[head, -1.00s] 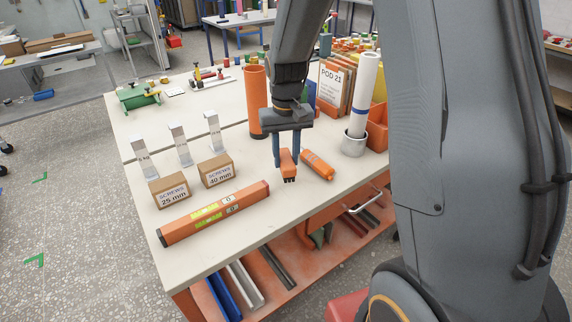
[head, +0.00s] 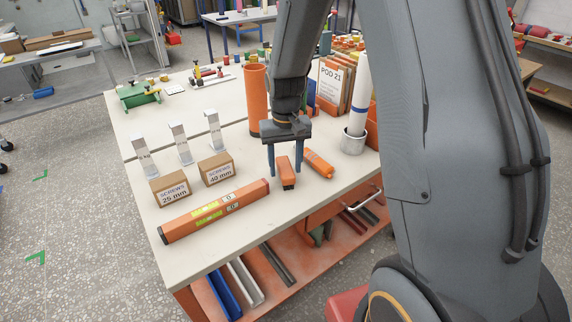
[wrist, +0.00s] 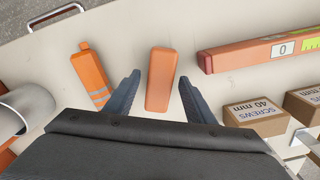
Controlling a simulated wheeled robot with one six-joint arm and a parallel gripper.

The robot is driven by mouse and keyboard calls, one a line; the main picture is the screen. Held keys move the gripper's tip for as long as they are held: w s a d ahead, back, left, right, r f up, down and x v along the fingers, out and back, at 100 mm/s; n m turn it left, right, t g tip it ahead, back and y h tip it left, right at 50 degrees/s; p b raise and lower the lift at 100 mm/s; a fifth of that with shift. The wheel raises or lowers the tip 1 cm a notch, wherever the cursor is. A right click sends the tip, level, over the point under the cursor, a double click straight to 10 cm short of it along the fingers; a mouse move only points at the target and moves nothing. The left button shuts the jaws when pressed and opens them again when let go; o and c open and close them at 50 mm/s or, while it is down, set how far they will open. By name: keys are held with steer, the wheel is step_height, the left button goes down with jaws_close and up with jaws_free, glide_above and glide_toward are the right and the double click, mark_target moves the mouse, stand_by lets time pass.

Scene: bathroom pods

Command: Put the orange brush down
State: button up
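The orange brush (head: 286,171) lies on the white worktop, with its dark end toward the front edge. My gripper (head: 284,175) is over it with the fingers spread, one on each side. In the wrist view the brush (wrist: 161,79) lies between my fingers (wrist: 160,84), with a clear gap on both sides. Its dark end is not visible in that view.
A long orange level (head: 215,211) and screw boxes (head: 216,169) are to the left. A metal cup (head: 353,143) holding a roll stands behind right. An orange cylinder (head: 254,97) stands behind.

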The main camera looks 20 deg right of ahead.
mark_target(285, 167)
step_height(285, 167, up, 12)
steer(key=b, duration=0.3)
steer(key=s+f, duration=0.3)
steer(key=s, duration=0.5)
steer(key=s+f+n+t, duration=0.1)
steer(key=s+f, duration=0.3)
steer(key=s, duration=0.5)
steer(key=shift+d, duration=0.1)
